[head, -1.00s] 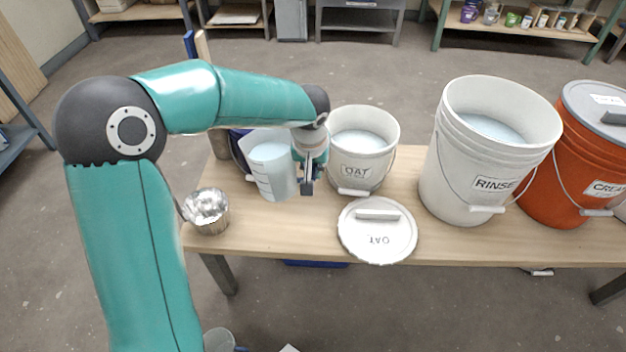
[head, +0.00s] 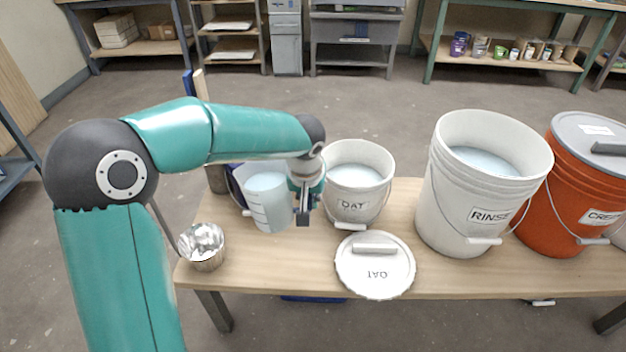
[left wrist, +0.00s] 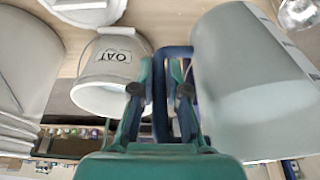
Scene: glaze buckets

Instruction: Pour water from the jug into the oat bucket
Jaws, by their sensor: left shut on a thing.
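The translucent jug (head: 268,207) holds pale water and looks upright at the left of the oat bucket. My left gripper (head: 304,212) is shut on its dark blue handle, which shows between the fingers (left wrist: 168,85) in the left wrist view; the jug's body (left wrist: 245,85) fills the right there. The white oat bucket (head: 352,205) stands open on the bench with pale liquid inside, just right of the gripper. Its label also shows in the left wrist view (left wrist: 115,57). I cannot tell whether the jug touches the bench. My right gripper is out of view.
The oat lid (head: 375,284) lies flat in front of the bucket. A metal cup (head: 208,262) stands at the bench's left end. The rinse bucket (head: 450,205) and an orange lidded bucket (head: 575,190) stand to the right. A dark blue container (head: 236,178) is partly hidden behind the jug.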

